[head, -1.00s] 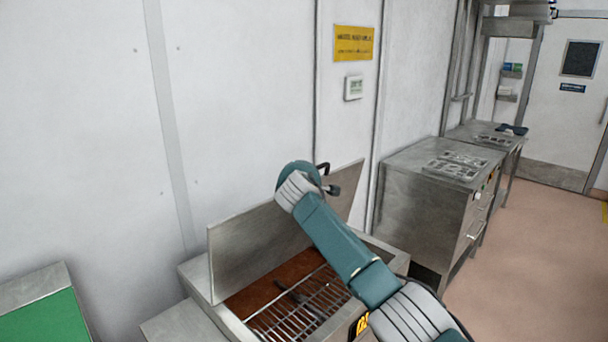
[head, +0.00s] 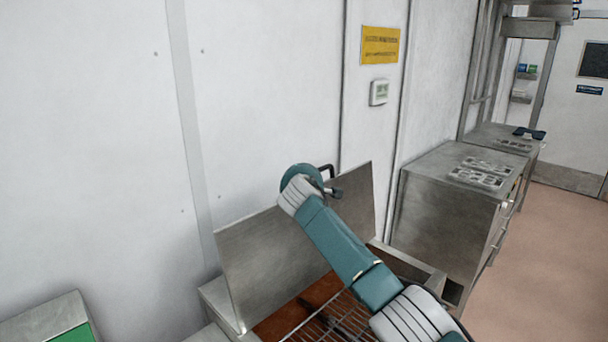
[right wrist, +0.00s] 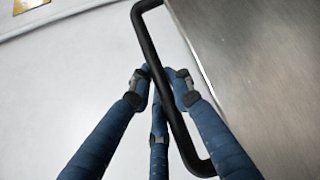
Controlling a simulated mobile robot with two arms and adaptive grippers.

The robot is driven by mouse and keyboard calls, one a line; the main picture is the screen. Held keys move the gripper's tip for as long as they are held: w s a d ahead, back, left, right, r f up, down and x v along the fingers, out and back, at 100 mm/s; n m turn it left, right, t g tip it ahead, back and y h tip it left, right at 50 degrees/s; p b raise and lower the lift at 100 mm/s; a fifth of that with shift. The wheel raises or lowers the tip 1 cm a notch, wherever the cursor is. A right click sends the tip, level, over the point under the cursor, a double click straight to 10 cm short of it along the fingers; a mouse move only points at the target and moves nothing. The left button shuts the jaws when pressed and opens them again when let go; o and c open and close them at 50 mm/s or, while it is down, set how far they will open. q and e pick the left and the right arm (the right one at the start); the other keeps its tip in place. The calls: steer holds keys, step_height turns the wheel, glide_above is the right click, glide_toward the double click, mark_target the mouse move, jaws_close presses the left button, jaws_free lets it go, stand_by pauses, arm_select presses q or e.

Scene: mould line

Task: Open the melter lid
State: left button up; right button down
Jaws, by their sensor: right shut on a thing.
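The melter lid (head: 285,265) is a flat steel panel standing upright, tilted back toward the wall, at the rear of the melter (head: 428,262). Inside the open melter are a wire rack and a brown surface (head: 290,322). My right arm reaches across to the lid's top edge. In the right wrist view, the blue fingers of my right gripper (right wrist: 160,82) are closed around the black lid handle (right wrist: 172,90), with the steel lid beside it. The handle (head: 325,168) shows partly in the head view behind my wrist. My left gripper is out of view.
A steel cabinet (head: 445,215) with flat metal plates on top stands to the right of the melter. A yellow sign (head: 380,45) and a small white panel (head: 379,92) are on the wall. Floor is free at right.

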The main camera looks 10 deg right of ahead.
steer(key=shift+s+f, duration=0.1)
steer(key=shift+f, duration=0.25)
steer(key=c, duration=1.6)
jaws_free()
steer(key=shift+a, duration=0.15)
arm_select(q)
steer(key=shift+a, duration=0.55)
arm_select(e)
steer(key=shift+o, duration=0.2)
steer(key=shift+r, duration=0.1)
steer(key=shift+s+r, duration=0.1)
steer(key=shift+s, duration=0.3)
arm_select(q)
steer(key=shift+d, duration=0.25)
arm_select(e)
steer(key=v, duration=1.1)
steer(key=shift+s+a, duration=0.1)
